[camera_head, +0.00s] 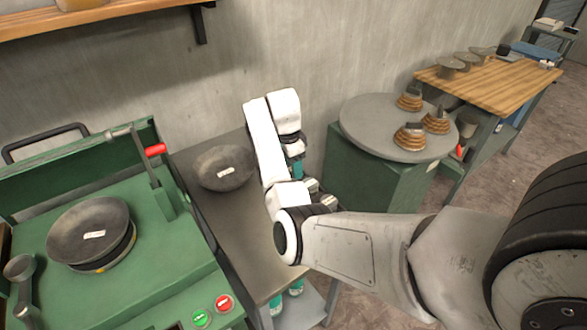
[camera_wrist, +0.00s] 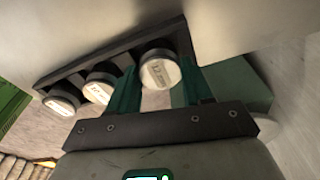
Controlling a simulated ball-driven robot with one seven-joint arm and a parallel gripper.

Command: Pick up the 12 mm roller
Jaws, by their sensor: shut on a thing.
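In the wrist view my gripper (camera_wrist: 159,68) has its two teal fingers on either side of a round, pale-faced roller (camera_wrist: 160,73). The gripper is shut on this roller. Its label seems to read 12, though it is blurred. The roller is at the right end of a dark rack (camera_wrist: 124,54), and I cannot tell whether it is lifted clear. Two similar rollers, a middle one (camera_wrist: 101,86) and a left one (camera_wrist: 62,101), sit along the rack to its left. In the head view my own arm hides much of this spot, and the fingertips are not clear.
A grey bench (camera_head: 212,218) holds a dark bowl (camera_head: 225,167). On the left a green machine (camera_head: 60,215) carries another bowl (camera_head: 92,231). At the right a round grey disc (camera_head: 365,125) bears ringed wooden stacks, with a wooden table (camera_head: 495,82) behind.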

